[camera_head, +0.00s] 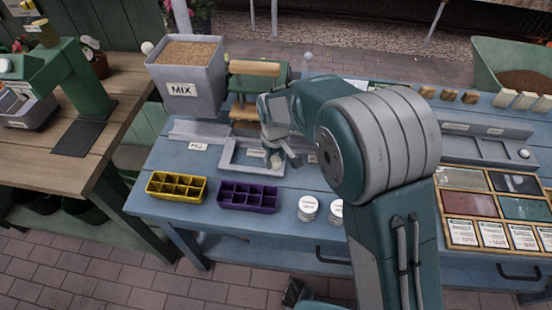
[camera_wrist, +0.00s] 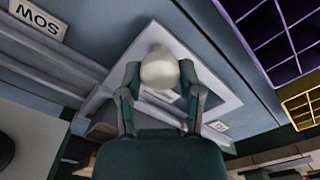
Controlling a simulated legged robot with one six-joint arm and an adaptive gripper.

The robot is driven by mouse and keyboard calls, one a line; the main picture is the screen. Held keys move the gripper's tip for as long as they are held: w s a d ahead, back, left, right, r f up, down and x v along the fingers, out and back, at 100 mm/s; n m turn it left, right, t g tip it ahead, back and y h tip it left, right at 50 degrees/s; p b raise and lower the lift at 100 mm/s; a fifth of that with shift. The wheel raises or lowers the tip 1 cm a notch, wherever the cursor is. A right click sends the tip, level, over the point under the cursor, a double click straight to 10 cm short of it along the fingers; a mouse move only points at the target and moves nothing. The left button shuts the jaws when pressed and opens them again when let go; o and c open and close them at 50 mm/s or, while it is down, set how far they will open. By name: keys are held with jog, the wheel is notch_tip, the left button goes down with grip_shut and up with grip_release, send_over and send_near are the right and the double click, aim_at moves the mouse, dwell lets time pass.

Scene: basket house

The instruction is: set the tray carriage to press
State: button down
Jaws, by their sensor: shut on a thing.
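The tray carriage (camera_head: 232,166) is a pale grey rectangular frame on the blue bench, in front of the wooden-handled press (camera_head: 255,69). It also shows in the wrist view (camera_wrist: 222,85). My gripper (camera_head: 274,157) is over the carriage's right part. In the wrist view its fingers (camera_wrist: 160,82) are shut on a rounded cream knob (camera_wrist: 160,66) that stands over the carriage. A white label (camera_head: 198,147) lies left of the carriage; another label (camera_wrist: 38,20) reading SOW shows in the wrist view. My arm hides the bench to the right.
A grey MIX hopper (camera_head: 186,75) stands behind, left of the press. A yellow cell tray (camera_head: 176,187) and a purple cell tray (camera_head: 248,197) sit near the front edge. A round white-lidded pot (camera_head: 308,207) stands right of them.

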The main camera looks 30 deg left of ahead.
jog(key=shift+c, duration=1.3)
grip_release()
jog(key=shift+s+d+f, duration=0.1)
jog(key=shift+s+f, duration=0.05)
jog(key=shift+f, duration=0.05)
jog(key=shift+r, duration=0.15)
jog(key=shift+r, duration=0.15)
notch_tip(320, 180, up, 12)
jog(key=shift+f, duration=0.25)
jog(key=shift+w, duration=0.2)
